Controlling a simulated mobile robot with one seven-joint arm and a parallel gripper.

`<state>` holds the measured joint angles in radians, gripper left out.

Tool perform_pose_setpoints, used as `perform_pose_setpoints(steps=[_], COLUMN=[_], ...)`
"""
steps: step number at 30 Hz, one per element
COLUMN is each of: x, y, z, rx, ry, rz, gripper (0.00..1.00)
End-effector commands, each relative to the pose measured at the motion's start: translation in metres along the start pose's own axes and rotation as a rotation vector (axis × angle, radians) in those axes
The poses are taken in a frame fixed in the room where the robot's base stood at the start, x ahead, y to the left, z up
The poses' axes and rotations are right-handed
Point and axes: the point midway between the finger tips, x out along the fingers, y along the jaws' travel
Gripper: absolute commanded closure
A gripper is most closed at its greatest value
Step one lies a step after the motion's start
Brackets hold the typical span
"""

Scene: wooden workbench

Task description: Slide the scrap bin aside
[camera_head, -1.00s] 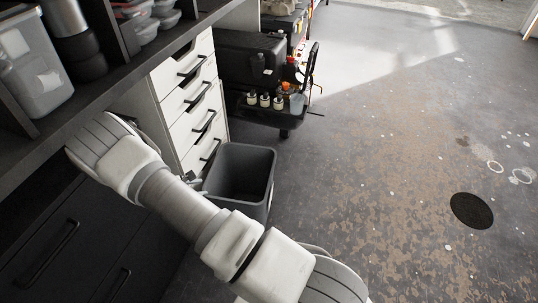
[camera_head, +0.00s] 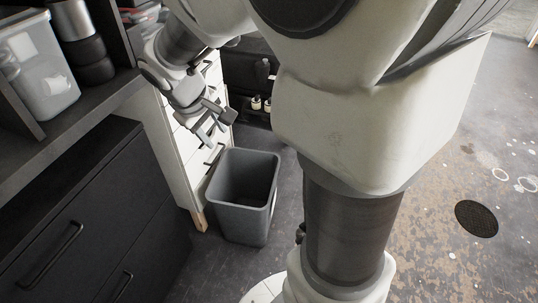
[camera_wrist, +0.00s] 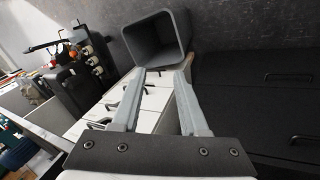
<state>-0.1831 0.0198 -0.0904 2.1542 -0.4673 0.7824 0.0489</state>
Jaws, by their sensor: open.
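The scrap bin (camera_head: 258,222) is an open-topped dark grey bin standing upright on the floor, in front of the white drawer unit. It looks empty in the part of its inside that shows. It also shows at the top of the wrist view (camera_wrist: 147,45). My gripper (camera_head: 217,130) is open, in the air above and beyond the bin's far-left rim, by the drawer fronts. In the wrist view my gripper's two fingers (camera_wrist: 162,72) are spread, with nothing between them; their tips appear just below the bin's near edge. I cannot tell any contact.
The white drawer unit (camera_head: 182,165) with black handles stands behind and left of the bin. Black drawers (camera_head: 85,225) fill the left. A black shelf with small bottles (camera_head: 257,103) is beyond.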

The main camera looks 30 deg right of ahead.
Motion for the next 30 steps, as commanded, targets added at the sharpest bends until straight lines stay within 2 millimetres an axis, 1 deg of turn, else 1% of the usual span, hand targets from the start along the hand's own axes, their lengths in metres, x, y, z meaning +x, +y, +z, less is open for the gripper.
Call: perform_pose_setpoints(steps=[1, 6, 12, 15, 18, 21, 25, 30], x=[-0.016, -0.057, -0.094, -0.106, -0.115, -0.119, -0.122, -0.122], y=[0.001, -0.006, -0.024, -0.034, -0.042, -0.049, -0.053, -0.054], z=[0.012, 0.048, 0.091, 0.108, 0.121, 0.129, 0.134, 0.134], rx=[0.044, 0.168, 0.294, 0.345, 0.381, 0.403, 0.417, 0.419], ry=[0.025, 0.090, 0.174, 0.212, 0.242, 0.262, 0.274, 0.275], rz=[-0.018, -0.087, -0.164, -0.197, -0.222, -0.240, -0.252, -0.255], gripper=[0.57, 0.57, 0.57, 0.57, 0.57, 0.57, 0.57, 0.57])
